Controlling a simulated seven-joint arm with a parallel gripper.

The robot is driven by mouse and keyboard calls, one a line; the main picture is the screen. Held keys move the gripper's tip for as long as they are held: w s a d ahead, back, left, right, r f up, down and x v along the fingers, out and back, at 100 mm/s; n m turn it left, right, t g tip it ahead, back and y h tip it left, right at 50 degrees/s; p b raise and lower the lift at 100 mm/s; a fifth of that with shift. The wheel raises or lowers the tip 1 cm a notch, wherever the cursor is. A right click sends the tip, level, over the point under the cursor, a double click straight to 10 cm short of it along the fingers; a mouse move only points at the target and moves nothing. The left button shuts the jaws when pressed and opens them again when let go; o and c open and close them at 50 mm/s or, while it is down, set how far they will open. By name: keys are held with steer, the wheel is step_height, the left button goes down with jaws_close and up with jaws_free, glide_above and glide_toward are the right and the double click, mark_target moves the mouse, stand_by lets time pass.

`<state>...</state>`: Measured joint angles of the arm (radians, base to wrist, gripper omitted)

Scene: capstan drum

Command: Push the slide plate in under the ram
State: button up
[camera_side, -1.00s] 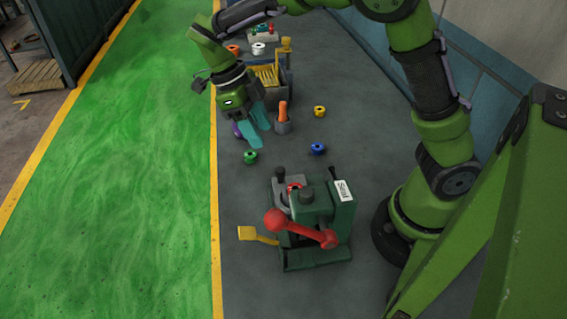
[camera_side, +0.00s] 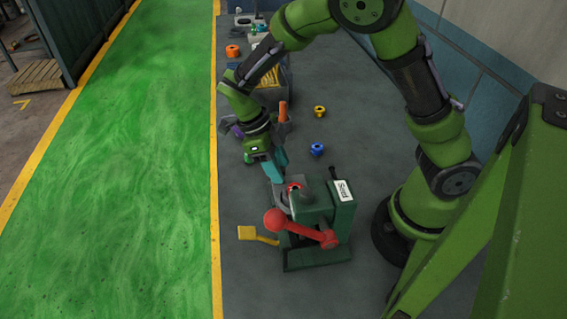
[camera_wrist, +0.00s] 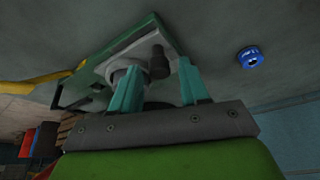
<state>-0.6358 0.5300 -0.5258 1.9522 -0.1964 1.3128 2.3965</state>
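The green press (camera_side: 315,222) stands on the grey floor, with a red-ball lever (camera_side: 276,220) on its front. The grey slide plate (camera_side: 281,197) sticks out at its back left, with a red ring (camera_side: 294,187) on it. It also shows in the wrist view (camera_wrist: 139,46), with a dark knob (camera_wrist: 159,64) standing on it. My gripper (camera_side: 275,169) is at the outer end of the plate. In the wrist view its teal fingers (camera_wrist: 158,88) are apart, with the knob between or just beyond them. Contact cannot be told. The fingers partly hide the plate.
A yellow handle (camera_side: 257,236) juts left from the press. A blue flanged piece (camera_side: 317,149) and a yellow one (camera_side: 320,111) lie on the floor behind it. An orange peg (camera_side: 283,112) stands behind my gripper. The wall is at the right.

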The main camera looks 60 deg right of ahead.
mark_target(285, 198)
jaws_close()
steer(key=s+a, duration=0.6)
steer(key=a, duration=0.1)
steer(key=shift+s, duration=0.4)
steer(key=shift+o, duration=0.8)
jaws_free()
steer(key=shift+d, duration=0.1)
